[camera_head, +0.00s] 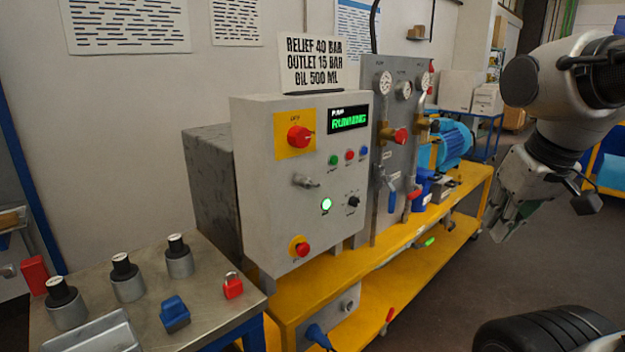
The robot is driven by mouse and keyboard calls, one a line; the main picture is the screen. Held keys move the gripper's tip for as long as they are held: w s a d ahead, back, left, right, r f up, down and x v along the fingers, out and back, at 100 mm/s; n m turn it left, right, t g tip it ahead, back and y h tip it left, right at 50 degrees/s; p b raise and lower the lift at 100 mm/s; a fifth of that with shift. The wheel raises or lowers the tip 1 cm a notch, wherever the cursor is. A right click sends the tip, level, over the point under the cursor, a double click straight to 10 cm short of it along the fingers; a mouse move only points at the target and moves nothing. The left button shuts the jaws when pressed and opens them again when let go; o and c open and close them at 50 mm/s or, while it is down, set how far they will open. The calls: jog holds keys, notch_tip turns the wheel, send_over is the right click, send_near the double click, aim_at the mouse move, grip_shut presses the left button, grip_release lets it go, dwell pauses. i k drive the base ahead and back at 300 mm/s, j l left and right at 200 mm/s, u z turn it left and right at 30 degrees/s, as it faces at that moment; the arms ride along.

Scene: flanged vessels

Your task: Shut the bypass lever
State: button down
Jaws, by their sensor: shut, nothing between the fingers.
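A grey upright valve panel (381,110) stands behind the control box. On its lower half hang a blue-handled lever (391,200) and, to the right, a red-handled lever (414,194). Both handles point roughly down. The labels are too small to read, so I cannot tell which is the bypass lever. A red knob (401,136) sits above them on brass fittings. My gripper (500,232) is at the right, pointing down and left, shut and empty. It is well apart from both levers.
The grey control box (262,190) with a lit "RUNNING" display stands left of the panel. A yellow bench (345,265) carries a blue motor (453,143). A metal side table (205,290) holds several small weights and a red padlock (232,286).

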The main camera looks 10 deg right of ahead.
aim_at(393, 195)
jog(key=i+l+u, duration=0.2)
jog(key=l, duration=0.15)
jog(key=i+l+u, duration=0.15)
jog(key=l, duration=0.25)
jog(key=i+l+u, duration=0.2)
jog(key=l, duration=0.2)
